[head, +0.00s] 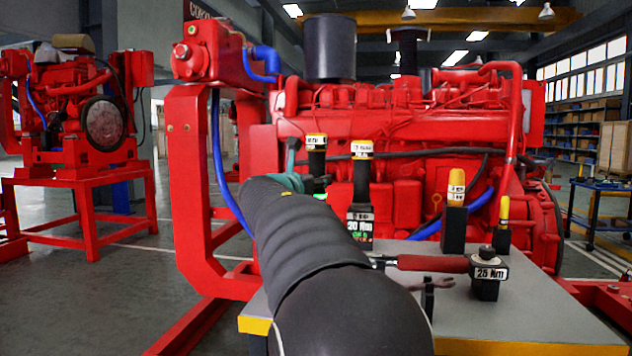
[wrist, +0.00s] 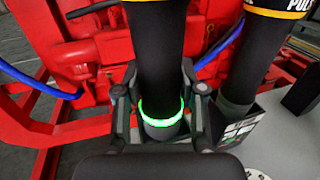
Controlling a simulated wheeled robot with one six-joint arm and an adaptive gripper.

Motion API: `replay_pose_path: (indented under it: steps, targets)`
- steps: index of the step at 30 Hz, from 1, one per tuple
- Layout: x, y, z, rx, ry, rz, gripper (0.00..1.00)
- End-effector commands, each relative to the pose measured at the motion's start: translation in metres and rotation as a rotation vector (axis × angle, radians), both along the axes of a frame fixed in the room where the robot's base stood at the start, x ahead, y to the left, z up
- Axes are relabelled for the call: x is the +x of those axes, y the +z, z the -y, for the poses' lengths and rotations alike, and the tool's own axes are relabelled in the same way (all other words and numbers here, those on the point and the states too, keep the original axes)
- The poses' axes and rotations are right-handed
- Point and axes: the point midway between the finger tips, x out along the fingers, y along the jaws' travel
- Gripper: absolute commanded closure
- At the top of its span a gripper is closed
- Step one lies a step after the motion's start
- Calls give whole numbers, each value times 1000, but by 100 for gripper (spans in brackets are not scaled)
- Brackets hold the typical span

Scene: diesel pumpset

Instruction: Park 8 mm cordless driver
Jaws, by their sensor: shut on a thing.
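My gripper (head: 296,180) is shut around a black cylindrical driver (head: 316,160), held upright with its yellow-and-white labelled cap on top. In the wrist view the gripper (wrist: 160,92) has one finger on each side of the driver (wrist: 157,45), just above its glowing green ring. Its label is too small to read surely. A second black driver (head: 362,182) with a similar cap stands to the right, over a block marked 20 Nm (head: 360,226); it also shows in the wrist view (wrist: 258,60).
A grey bench (head: 520,310) with a yellow edge carries a red-handled wrench (head: 432,263), a 25 Nm block (head: 488,275) and two yellow-topped tools (head: 455,205) (head: 503,225) in black holders. The red engine (head: 400,130) stands close behind.

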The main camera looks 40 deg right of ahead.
Motion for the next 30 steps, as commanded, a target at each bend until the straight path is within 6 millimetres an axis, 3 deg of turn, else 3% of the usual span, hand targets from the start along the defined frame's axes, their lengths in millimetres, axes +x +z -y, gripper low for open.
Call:
replay_pose_path:
  steps: [30]
  targets:
    - [-1,-15,0,-3,0,1,100]
